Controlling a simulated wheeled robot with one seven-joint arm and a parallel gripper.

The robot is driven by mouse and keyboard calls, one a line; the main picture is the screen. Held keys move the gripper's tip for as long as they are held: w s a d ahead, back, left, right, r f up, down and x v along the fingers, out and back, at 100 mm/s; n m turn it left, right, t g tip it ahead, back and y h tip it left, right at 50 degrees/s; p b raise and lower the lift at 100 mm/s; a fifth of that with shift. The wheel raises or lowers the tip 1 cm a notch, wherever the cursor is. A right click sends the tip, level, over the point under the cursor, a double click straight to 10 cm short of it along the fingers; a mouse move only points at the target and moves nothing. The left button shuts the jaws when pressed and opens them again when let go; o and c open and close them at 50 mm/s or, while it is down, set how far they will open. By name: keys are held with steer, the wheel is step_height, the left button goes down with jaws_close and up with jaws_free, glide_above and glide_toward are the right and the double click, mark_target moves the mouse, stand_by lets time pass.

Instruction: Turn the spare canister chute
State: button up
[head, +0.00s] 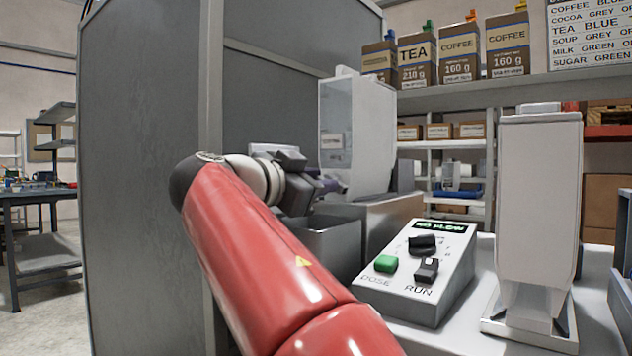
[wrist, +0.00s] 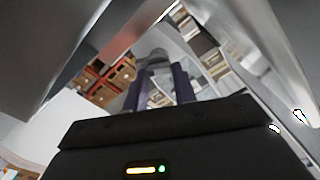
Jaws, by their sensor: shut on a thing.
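A canister (head: 357,125) with a clear window stands on a grey base behind the control box. My gripper (head: 338,186) is at the lower front of this canister, where its chute would be; the fingers hide most of that spot. In the wrist view, my gripper's two dark fingers (wrist: 160,80) are shut on a small grey rounded part (wrist: 154,58), which looks like the chute. Its exact angle is hard to tell. A second white canister (head: 540,200) stands upright on the counter at the right, apart from my gripper.
A control box (head: 420,275) has a green button, black knobs and a display that seems to read "NO FLOW". A dark bin (head: 325,245) is below my gripper. A tall grey panel (head: 140,170) stands at the left. Several packets, one a TEA packet (head: 417,60), line the shelf above.

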steer(key=n, duration=1)
steer(key=shift+w+a, duration=0.15)
steer(key=shift+a, duration=0.05)
steer(key=shift+n, duration=0.3)
stand_by(0.3)
steer(key=o, duration=1)
steer(key=shift+a, duration=0.1)
steer(key=b+v, duration=0.1)
steer(key=v, duration=0.6)
steer(key=shift+s+a, duration=0.2)
steer(key=shift+s, duration=0.15)
